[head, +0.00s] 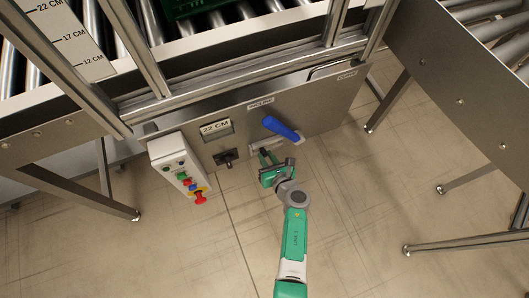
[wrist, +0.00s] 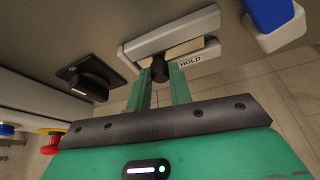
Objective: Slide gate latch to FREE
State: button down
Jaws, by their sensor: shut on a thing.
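The gate latch is a pale-framed slot plate (wrist: 205,24) with a black knob (wrist: 159,70) in front of it. A HOLD label (wrist: 190,63) shows just right of the knob in the wrist view; I see no FREE label. My gripper (wrist: 160,78) has its two green fingers on either side of the knob and is shut on it. In the head view my gripper (head: 265,158) reaches up to the latch (head: 268,146) on the grey panel, below the blue handle. The fingers hide part of the latch there.
The blue handle (head: 283,129) sticks out close above the latch and shows at top right in the wrist view (wrist: 275,22). A black rotary switch (head: 226,158) is left of the latch. A button box (head: 177,166) with a red knob stands farther left. The floor below is clear.

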jog(key=shift+a, duration=0.1)
jog(key=c, duration=1.6)
grip_release()
jog(key=shift+c, duration=0.2)
jog(key=o, duration=0.4)
jog(key=shift+s+a, duration=0.1)
jog(key=shift+a, duration=0.1)
jog(key=shift+d, duration=0.15)
jog(key=shift+s+d+r, duration=0.1)
jog(key=shift+r, duration=0.1)
jog(key=p+v, duration=0.5)
jog(key=v, duration=0.2)
jog(key=shift+s, duration=0.2)
